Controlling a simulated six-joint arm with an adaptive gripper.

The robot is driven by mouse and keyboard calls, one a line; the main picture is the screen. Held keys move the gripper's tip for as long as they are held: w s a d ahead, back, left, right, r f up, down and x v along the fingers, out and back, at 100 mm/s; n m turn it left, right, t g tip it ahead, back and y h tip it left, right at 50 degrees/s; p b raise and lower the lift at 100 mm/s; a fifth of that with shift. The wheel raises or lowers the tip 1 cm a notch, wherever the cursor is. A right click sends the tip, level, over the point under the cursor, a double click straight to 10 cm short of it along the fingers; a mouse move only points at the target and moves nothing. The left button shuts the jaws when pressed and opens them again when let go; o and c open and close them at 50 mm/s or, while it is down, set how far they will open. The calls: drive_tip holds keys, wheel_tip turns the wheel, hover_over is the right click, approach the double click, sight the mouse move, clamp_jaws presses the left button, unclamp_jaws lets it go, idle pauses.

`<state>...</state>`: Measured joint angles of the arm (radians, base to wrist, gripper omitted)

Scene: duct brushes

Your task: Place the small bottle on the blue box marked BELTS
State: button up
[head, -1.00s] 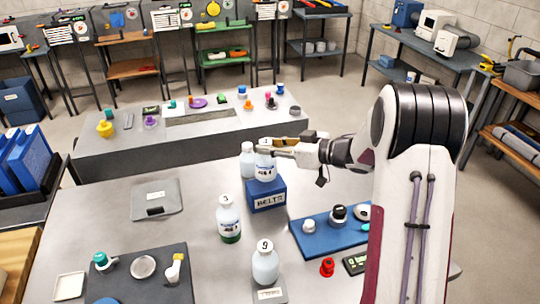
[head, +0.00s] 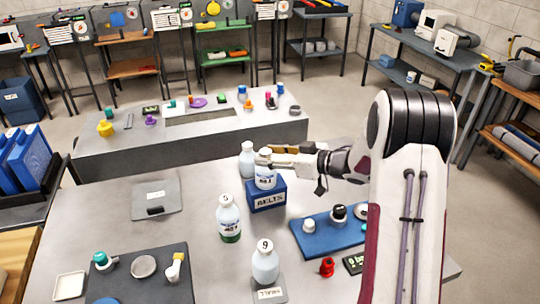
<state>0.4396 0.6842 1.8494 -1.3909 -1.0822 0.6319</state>
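The small bottle (head: 265,181), white with a printed label, is upright at the top of the blue box marked BELTS (head: 268,201). Its base appears to meet the box top, though any thin gap is too small to tell. My gripper (head: 265,157) reaches in from the right and is shut on the bottle's neck. The fingertips are small in this view and partly hide the bottle's top.
Another bottle (head: 247,160) stands close behind, to the left. A bottle with green at its base (head: 229,220) and a bottle marked 9 (head: 265,262) stand nearer. A blue tray (head: 312,242) with several small items lies right of the box. The table's left middle is mostly free.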

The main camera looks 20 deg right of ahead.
drive_tip(key=shift+r, duration=0.2)
drive_tip(key=v, duration=1.2)
drive_tip(key=shift+w, duration=0.1)
idle(0.7)
wheel_tip(320, 180, up, 10)
drive_tip(key=w+d+m+t+h, duration=0.2)
drive_tip(key=w+m+h, duration=0.1)
drive_tip(key=h, duration=0.4)
drive_tip(key=s+r+m+h, duration=0.3)
drive_tip(key=s+r+h, duration=0.2)
drive_tip(key=s, duration=0.2)
drive_tip(key=s+a+f+g+y, duration=0.1)
drive_tip(key=s+a, duration=0.3)
drive_tip(key=s, duration=0.6)
drive_tip(key=s+a+f+m+g, duration=0.1)
drive_tip(key=s+a+f+g, duration=0.3)
drive_tip(key=s, duration=0.6)
drive_tip(key=s+a+f+m+g+y, duration=0.1)
drive_tip(key=s+a+f+g, duration=0.1)
drive_tip(key=s+a, duration=0.4)
drive_tip(key=s+f, duration=0.1)
drive_tip(key=s, duration=0.3)
drive_tip(key=shift+a+g+y, duration=0.2)
drive_tip(key=shift+g+y, duration=0.1)
